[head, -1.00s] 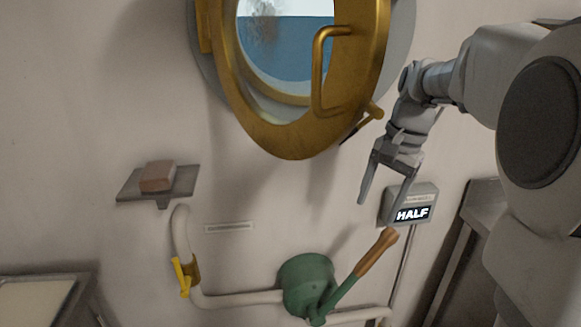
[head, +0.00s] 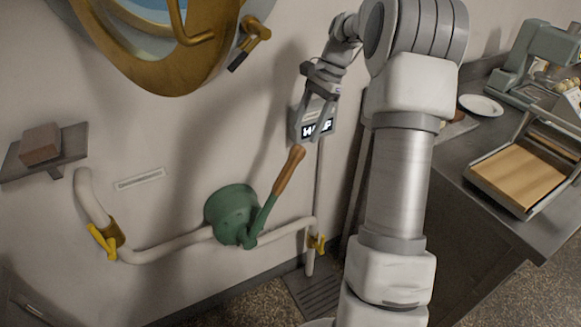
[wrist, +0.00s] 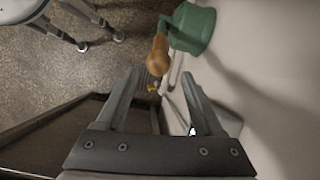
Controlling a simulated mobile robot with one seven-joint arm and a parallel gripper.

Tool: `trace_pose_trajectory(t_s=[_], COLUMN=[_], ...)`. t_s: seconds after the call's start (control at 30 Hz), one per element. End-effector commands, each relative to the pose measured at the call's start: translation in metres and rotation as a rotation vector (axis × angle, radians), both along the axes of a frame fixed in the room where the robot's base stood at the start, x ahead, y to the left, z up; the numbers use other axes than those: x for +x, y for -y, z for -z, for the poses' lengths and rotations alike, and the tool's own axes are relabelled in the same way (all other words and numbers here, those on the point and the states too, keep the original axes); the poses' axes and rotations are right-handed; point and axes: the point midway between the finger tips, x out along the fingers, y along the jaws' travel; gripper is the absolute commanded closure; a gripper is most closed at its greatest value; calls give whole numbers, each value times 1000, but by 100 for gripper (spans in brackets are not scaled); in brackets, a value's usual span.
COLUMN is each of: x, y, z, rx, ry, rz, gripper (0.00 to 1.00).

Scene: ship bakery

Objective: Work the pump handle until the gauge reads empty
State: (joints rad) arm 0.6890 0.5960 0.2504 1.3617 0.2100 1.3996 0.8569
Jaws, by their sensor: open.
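The green pump (head: 232,214) is fixed to the wall on a white pipe. Its handle (head: 289,172), a green lever with a brown wooden grip, slants up to the right. In the wrist view the grip's end (wrist: 157,58) lies just beyond the fingertips, with the green pump body (wrist: 194,28) behind it. The gauge (head: 317,128) is a lit wall box partly hidden behind my fingers; its word is partly covered now but read HALF a second ago. My gripper (head: 309,139) is open and empty, just above the grip; the wrist view shows its spread fingers (wrist: 160,85).
Yellow valve levers sit on the pipe at the left (head: 104,240) and right (head: 318,243). A brass porthole (head: 150,75) hangs above. A small shelf with a brown block (head: 40,145) is at the left. A metal counter (head: 490,215) stands at the right. A floor grate (head: 316,292) lies below.

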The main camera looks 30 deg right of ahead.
Motion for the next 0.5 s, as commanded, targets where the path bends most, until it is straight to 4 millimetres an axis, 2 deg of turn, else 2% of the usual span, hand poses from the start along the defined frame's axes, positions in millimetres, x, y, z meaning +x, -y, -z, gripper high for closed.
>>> trace_pose_trajectory(t_s=[0.03,0.2,0.5], x=[-1,-2,-2], y=[-5,-20,-41], z=[14,48,98], rx=[1,1,1], ry=[-3,-3,-2], rz=[-1,-2,-1], gripper=[31,31,31])
